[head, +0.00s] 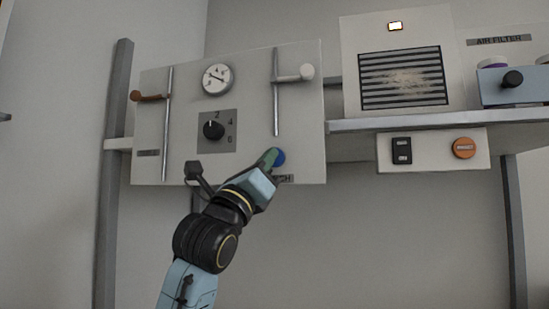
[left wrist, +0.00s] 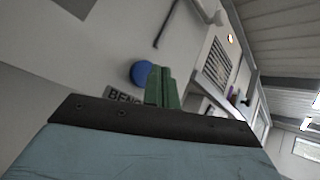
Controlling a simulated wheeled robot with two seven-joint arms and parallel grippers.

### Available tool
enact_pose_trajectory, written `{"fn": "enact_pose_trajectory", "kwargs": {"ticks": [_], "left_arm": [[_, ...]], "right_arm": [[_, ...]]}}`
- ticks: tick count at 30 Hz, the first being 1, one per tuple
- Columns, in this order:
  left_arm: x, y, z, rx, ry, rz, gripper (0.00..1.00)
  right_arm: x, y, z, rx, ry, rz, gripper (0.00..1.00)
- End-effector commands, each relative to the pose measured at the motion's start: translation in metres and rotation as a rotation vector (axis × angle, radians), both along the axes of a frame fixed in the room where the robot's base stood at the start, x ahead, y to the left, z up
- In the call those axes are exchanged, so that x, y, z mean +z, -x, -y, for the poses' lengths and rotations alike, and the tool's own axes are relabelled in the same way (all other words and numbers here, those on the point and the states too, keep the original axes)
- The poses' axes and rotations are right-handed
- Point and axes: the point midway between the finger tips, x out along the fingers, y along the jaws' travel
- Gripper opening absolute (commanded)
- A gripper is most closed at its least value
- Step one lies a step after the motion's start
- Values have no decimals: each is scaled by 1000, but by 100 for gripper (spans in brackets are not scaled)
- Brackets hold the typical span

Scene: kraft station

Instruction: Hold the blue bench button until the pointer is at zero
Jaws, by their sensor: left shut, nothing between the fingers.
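The blue bench button (head: 280,158) is low on the right part of a pale panel (head: 165,120), above a label that is partly covered. My left gripper (head: 271,157) is shut and empty, and its green fingertips overlap the button's left side. In the left wrist view the button (left wrist: 140,73) shows beside the shut fingers (left wrist: 161,82), which cover its edge. I cannot tell whether they touch or press it. The round gauge (head: 217,79) is at the panel's top; its dark pointer lies aslant, and its reading is too small to make out. My right gripper is not in view.
A dark knob (head: 213,130) sits below the gauge. A brown-handled lever (head: 150,97) and a white-handled lever (head: 300,74) stick out from the panel. At right, a shelf (head: 440,122) bears a filter unit (head: 350,60), with a black switch (head: 401,150) and orange button (head: 464,148) below.

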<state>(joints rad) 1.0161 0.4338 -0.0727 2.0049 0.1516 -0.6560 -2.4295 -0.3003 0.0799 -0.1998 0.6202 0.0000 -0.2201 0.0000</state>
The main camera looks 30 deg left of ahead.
Motion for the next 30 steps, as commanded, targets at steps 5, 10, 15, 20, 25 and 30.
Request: {"fn": "enact_pose_trajectory", "kwargs": {"ticks": [5,10,15,20,25,30], "left_arm": [[0,-1,0,1,-1,0,0],[1,-6,-2,2,-1,-2,0],[0,-9,-2,0,0,0,0],[0,-8,-2,0,0,0,0],[0,-9,-2,0,0,0,0],[0,-11,-3,0,-1,-1,0]], "right_arm": [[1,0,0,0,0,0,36],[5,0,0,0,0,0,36],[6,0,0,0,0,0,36],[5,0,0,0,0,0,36],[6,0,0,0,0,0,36],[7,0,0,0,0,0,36]]}}
